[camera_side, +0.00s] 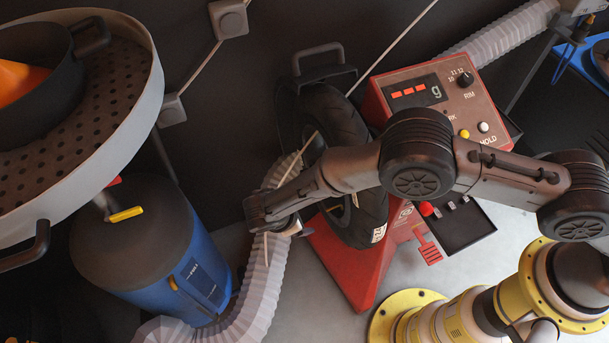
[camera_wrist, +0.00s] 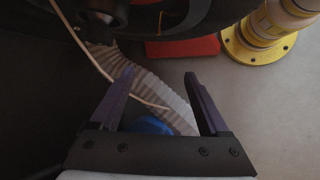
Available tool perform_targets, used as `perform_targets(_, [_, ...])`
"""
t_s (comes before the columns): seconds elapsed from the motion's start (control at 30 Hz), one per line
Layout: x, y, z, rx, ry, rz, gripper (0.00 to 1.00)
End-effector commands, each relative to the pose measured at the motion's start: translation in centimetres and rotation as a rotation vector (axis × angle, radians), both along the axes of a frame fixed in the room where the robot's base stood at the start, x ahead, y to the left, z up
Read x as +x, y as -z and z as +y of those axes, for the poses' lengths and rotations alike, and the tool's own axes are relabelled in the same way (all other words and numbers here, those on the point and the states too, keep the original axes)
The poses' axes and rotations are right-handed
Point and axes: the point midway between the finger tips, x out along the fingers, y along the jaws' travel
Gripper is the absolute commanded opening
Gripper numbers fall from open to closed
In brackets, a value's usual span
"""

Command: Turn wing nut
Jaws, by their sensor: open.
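No wing nut can be made out clearly. In the side view a wheel with a black tyre (camera_side: 347,128) is mounted on the red balancing machine (camera_side: 343,250), and my arm crosses in front of the wheel's hub. In the wrist view, a dark round part (camera_wrist: 103,14) is cut off by the top edge; I cannot tell whether it is the nut or the shaft end. My gripper (camera_wrist: 158,75) is open, with two dark purple fingers apart and nothing between them but the background hose. In the side view its fingers are mostly hidden.
A ribbed grey hose (camera_side: 262,290) runs below my gripper, beside a blue tank (camera_side: 150,250) under a round perforated tray (camera_side: 150,95). A thin pale cord (camera_wrist: 80,42) crosses the wrist view. A yellow flanged stand (camera_side: 405,312) is at lower right. Grey floor (camera_side: 330,320) is bare in front.

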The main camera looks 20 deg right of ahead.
Motion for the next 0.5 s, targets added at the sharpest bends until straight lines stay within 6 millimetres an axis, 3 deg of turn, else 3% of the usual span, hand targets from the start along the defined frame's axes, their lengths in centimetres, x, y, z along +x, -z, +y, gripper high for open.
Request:
perform_targets(0.03, [1.7, -3.5, -0.5, -0.018, -0.008, -0.042, 0.8])
perform_targets(0.1, [3.5, -6.9, -0.4, 0.001, -0.012, -0.09, 0.8])
perform_targets(0.2, [4.8, -9.8, 0.0, 0.046, 0.005, -0.126, 0.8])
perform_targets(0.33, [5.6, -10.2, -0.3, 0.058, 0.018, -0.136, 0.8])
perform_targets(0.5, [6.3, -8.4, -1.0, 0.058, 0.02, -0.134, 0.8])
